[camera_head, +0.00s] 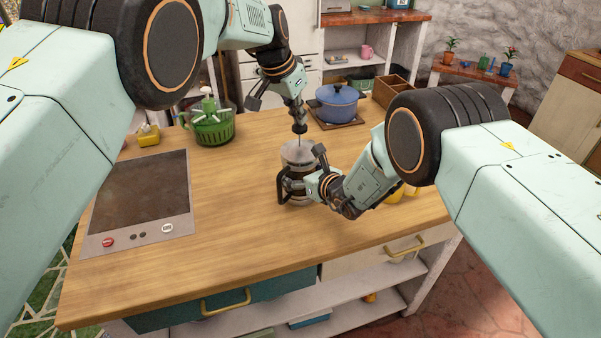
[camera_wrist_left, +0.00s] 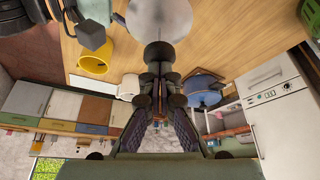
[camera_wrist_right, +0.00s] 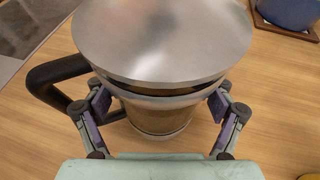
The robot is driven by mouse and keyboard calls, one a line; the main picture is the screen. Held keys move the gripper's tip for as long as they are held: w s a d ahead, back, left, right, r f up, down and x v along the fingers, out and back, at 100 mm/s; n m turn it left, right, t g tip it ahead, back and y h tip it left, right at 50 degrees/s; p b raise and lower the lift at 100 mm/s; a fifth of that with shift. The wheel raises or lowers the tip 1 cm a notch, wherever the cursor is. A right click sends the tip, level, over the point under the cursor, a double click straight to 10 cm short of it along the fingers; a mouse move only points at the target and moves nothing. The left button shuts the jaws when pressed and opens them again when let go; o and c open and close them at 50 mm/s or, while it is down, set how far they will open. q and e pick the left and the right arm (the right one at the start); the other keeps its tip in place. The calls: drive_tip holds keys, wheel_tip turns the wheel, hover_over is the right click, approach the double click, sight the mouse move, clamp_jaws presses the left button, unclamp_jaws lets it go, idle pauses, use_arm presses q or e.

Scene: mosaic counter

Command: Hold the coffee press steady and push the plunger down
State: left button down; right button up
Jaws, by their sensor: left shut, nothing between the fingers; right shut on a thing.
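The coffee press (camera_head: 297,155) stands upright on the wooden counter, with a metal lid, dark contents and a black handle (camera_wrist_right: 60,82) on its left. My right gripper (camera_wrist_right: 160,108) is shut around the press body below the lid, one finger on each side. My left gripper (camera_head: 300,127) points straight down above the press, shut and empty. A short piece of rod shows between fingertips and lid.
A blue pot (camera_head: 337,103) stands on a board behind the press. A green basket (camera_head: 211,128) is at the back left, a dark cooktop (camera_head: 140,197) at the left. A yellow mug (camera_wrist_left: 96,57) is near my right arm. Counter in front of the press is clear.

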sight(298, 126)
use_arm(q)
drive_tip(key=shift+f, duration=1.85)
use_arm(e)
drive_tip(key=shift+r, duration=0.1)
use_arm(q)
drive_tip(key=shift+r, duration=0.1)
drive_tip(key=shift+r, duration=3)
use_arm(e)
drive_tip(key=o, duration=1.7)
drive_tip(key=shift+s+d, duration=0.1)
drive_tip(key=v, duration=1.1)
drive_tip(key=shift+s+d, duration=0.2)
drive_tip(key=shift+s, duration=0.15)
